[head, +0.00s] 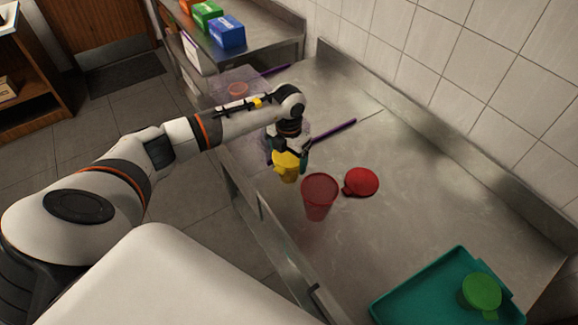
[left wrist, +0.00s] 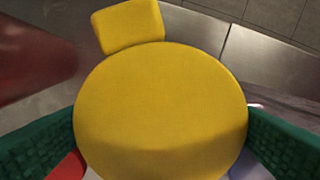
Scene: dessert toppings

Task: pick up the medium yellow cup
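The yellow cup (head: 286,167) is at my left gripper (head: 287,158), near the counter's front edge. In the left wrist view the yellow cup (left wrist: 160,110) fills the middle as a large round yellow face, with a square tab at its upper left. The green fingers of my left gripper (left wrist: 160,140) stand on either side, close against its outline. Their tips are partly hidden behind the cup, so I cannot tell whether they press on it. Whether the cup touches the counter is unclear. My right gripper is not in view.
A taller red cup (head: 319,195) stands just right of the gripper, with a round red piece (head: 361,182) beside it. A purple stick (head: 334,130) lies behind. The middle of the counter (head: 430,215) is clear.

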